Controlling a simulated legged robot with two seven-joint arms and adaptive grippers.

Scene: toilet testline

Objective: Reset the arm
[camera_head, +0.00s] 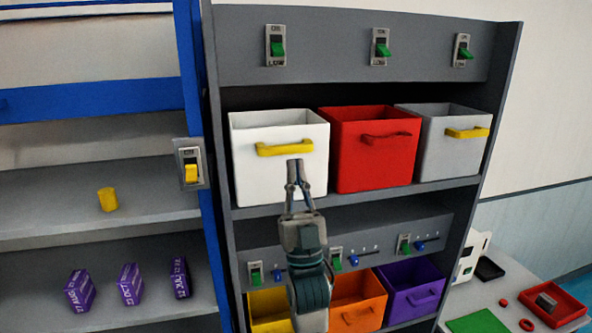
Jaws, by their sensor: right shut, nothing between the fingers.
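My right gripper (295,172) is shut and empty, its fingers pointing up in front of the white bin (262,178). The fingertips show below the bin's yellow handle (284,149); I cannot tell whether they touch the bin. My right arm comes up from the bottom and hides part of the lower switch panel and the gap between the yellow and orange bins. My left gripper is not in view.
A red bin (362,165) and a grey bin (450,160) stand beside the white one. Below are yellow (268,308), orange (357,310) and purple bins (400,278). A blue-framed shelf (130,200) stands left, a table (480,296) at lower right.

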